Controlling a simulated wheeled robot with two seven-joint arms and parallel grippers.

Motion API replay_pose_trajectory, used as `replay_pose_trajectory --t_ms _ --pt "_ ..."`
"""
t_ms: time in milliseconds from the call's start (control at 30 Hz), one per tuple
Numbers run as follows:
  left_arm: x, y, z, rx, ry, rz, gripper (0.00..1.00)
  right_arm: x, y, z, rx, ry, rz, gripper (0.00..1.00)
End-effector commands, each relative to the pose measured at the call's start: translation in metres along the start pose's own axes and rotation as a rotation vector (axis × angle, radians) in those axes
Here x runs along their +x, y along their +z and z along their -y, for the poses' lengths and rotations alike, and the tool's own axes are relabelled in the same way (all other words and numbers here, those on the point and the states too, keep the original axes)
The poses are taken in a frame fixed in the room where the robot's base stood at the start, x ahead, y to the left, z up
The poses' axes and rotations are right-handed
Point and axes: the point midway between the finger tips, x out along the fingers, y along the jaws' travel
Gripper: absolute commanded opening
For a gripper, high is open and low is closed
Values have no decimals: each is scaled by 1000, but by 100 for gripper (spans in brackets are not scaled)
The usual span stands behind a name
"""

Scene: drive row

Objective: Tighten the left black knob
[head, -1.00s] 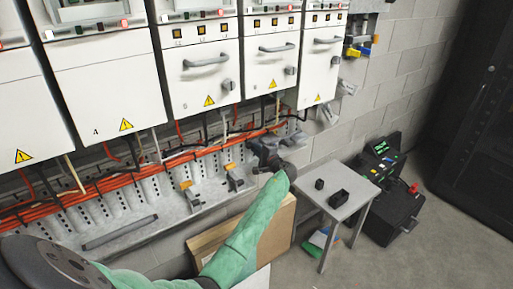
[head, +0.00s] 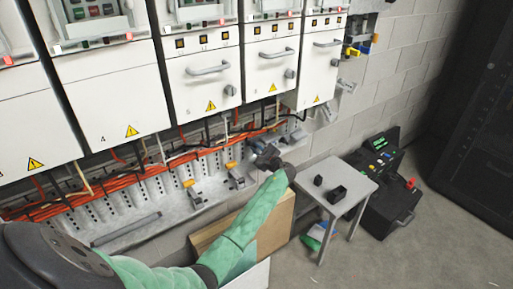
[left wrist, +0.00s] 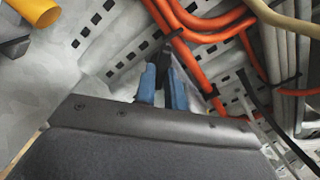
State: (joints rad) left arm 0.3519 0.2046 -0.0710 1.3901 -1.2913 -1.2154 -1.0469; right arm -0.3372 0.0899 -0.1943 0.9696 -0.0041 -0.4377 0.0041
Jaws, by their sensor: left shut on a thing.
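My left gripper (head: 268,158) reaches in from the left in the head view, low at the cable tray under the white cabinets. In the left wrist view its two blue fingertips (left wrist: 162,88) are shut on a dark narrow thing, which looks like a black knob (left wrist: 168,62), against the perforated grey metal. Most of it is hidden between and behind the fingers, so its shape and turn cannot be read. In the head view the gripper covers it. My right gripper is in neither view.
Orange cables (left wrist: 190,60) run close beside the fingers. A yellow-orange handle (left wrist: 36,10) sits at the upper left. A small grey table (head: 345,205) with black boxes stands right of the arm, and a cardboard box (head: 275,222) below it. Floor at the right front is clear.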

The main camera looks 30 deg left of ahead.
Motion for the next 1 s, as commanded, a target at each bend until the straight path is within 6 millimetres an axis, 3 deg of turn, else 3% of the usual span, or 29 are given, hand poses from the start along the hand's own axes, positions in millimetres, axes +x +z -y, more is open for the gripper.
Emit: replay_pose_trajectory --t_ms 467,500,600,1000 --pt "0 0 0 13 -1 0 0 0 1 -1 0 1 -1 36" --pt "0 0 0 13 -1 0 18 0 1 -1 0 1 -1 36" --pt "0 0 0 13 -1 0 34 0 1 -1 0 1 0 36" --pt "-9 -2 -2 11 -1 -1 34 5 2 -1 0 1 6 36"
